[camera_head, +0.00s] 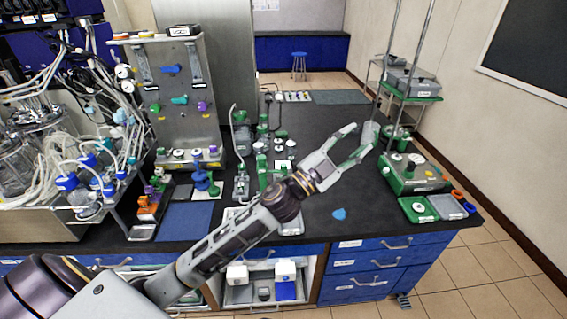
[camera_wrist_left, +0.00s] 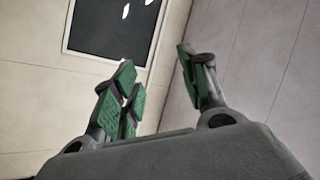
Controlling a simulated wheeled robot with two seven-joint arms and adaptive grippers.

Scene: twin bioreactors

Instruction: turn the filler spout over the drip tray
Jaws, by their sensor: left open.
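My left gripper (camera_head: 358,141) is open and empty, held up over the right half of the dark bench. Its green-padded fingers stand apart in the left wrist view (camera_wrist_left: 157,88), with only wall and a dark board behind them. A grey device with a thin upright, curved tube (camera_head: 236,132) stands at mid-bench, left of my gripper and apart from it; it may be the filler with its spout. A shallow pale tray (camera_head: 291,226) lies near the front edge, partly hidden by my left arm; I cannot tell if it is the drip tray. My right gripper is out of view.
A tubing-covered bioreactor rig (camera_head: 60,150) and a tall metal panel (camera_head: 175,95) fill the left. A green-based instrument (camera_head: 413,172) stands at the right, beside a green tray (camera_head: 418,209). A blue piece (camera_head: 339,214) lies on clear bench at the front.

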